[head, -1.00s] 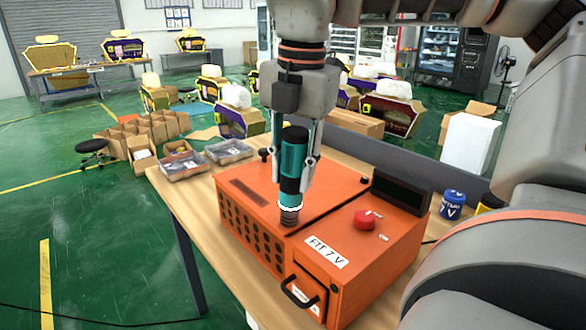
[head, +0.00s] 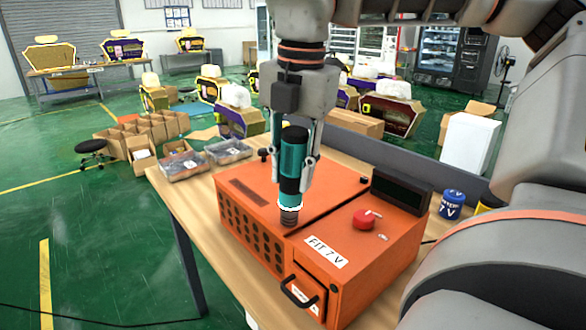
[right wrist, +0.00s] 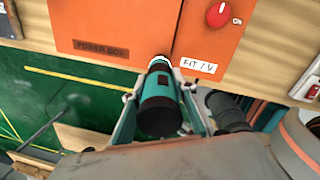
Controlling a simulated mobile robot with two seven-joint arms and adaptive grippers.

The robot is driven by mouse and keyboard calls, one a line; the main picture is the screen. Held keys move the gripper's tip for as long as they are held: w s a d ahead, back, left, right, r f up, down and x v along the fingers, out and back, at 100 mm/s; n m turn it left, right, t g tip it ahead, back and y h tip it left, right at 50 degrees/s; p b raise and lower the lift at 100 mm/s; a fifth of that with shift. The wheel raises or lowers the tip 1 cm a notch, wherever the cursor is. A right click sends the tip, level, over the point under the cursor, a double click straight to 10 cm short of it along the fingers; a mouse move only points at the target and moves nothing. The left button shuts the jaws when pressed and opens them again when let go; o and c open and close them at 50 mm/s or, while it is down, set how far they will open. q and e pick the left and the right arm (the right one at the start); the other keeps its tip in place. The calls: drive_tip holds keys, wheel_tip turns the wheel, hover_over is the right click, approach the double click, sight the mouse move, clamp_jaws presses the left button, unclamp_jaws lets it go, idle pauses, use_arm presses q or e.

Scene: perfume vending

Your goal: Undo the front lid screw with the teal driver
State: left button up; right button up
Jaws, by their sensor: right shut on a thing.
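An orange box (head: 268,200) marked "FIT 7 V" sits on the wooden table, with its lid on. My right gripper (head: 295,178) is shut on the teal driver (head: 289,167) and holds it upright. The driver's lower end is at the lid's front edge; the screw under it is hidden, and I cannot tell whether the tip is seated in it. In the right wrist view the driver (right wrist: 160,103) stands between the fingers, its tip end toward the orange box (right wrist: 115,25). My left gripper is out of view.
The box carries a red knob (head: 364,219), a dark display (head: 401,192) and a front handle (head: 299,292). A blue cylinder (head: 452,204) stands to its right. Clear trays (head: 183,165) of parts lie at the table's left. A low partition (head: 405,160) runs behind the table.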

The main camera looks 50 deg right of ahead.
sight(291, 129)
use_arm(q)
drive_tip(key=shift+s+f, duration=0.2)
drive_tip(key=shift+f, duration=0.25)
use_arm(e)
drive_tip(key=shift+a+f, duration=0.1)
drive_tip(key=shift+f, duration=0.1)
idle(0.8)
drive_tip(key=shift+r, duration=0.1)
idle(0.5)
drive_tip(key=shift+w+r, duration=0.15)
drive_tip(key=shift+r, duration=0.8)
drive_tip(key=shift+r+p, duration=1.05)
drive_tip(key=shift+r, duration=1.6)
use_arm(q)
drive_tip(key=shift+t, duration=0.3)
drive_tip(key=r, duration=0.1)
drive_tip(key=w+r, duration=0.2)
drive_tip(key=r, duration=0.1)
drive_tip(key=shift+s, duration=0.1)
use_arm(e)
drive_tip(key=shift+f, duration=0.1)
